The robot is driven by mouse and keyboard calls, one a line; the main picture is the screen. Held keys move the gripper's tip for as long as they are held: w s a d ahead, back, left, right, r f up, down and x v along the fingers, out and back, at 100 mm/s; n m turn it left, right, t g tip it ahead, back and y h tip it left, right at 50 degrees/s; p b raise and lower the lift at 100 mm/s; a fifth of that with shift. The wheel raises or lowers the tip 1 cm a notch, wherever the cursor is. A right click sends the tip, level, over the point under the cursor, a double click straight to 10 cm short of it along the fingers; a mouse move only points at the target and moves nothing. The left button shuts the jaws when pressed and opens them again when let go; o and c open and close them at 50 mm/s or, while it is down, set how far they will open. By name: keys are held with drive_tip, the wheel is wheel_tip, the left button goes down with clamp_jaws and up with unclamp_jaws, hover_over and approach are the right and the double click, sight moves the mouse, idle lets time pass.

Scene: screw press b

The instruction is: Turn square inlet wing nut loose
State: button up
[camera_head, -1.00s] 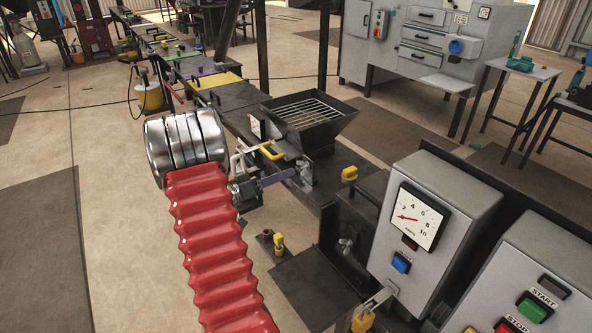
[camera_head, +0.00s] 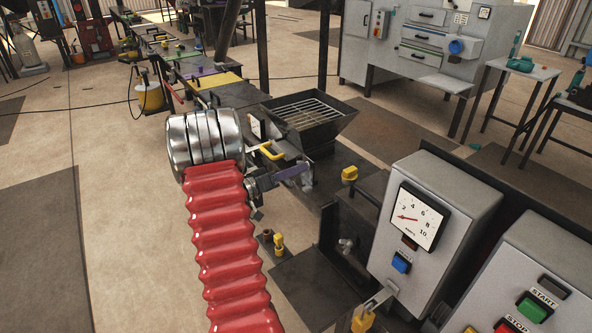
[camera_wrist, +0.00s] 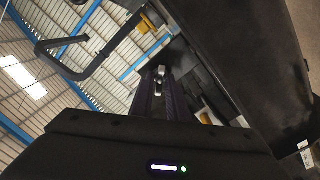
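The square inlet (camera_head: 308,112) is a dark hopper with a grate on top, at the middle of the head view. A small grey part (camera_head: 298,172) below it may be the wing nut, but it is too small and partly covered to be sure. My gripper (camera_head: 288,174) reaches it from the left, its purple-tinted finger side overlapping the part in the picture. In the wrist view, a small bright metal piece (camera_wrist: 160,73) shows at the far end between my two dark fingers. I cannot tell whether they touch it.
A yellow handle (camera_head: 271,151) on the inlet's near side is close to my gripper. A yellow knob (camera_head: 349,174) stands to the right. A grey gauge box (camera_head: 424,225) is at the lower right. Open floor lies left of my arm.

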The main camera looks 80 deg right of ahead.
clamp_jaws()
drive_tip(key=shift+n, duration=0.4)
drive_tip(key=n, duration=1.9)
drive_tip(key=shift+f, duration=0.4)
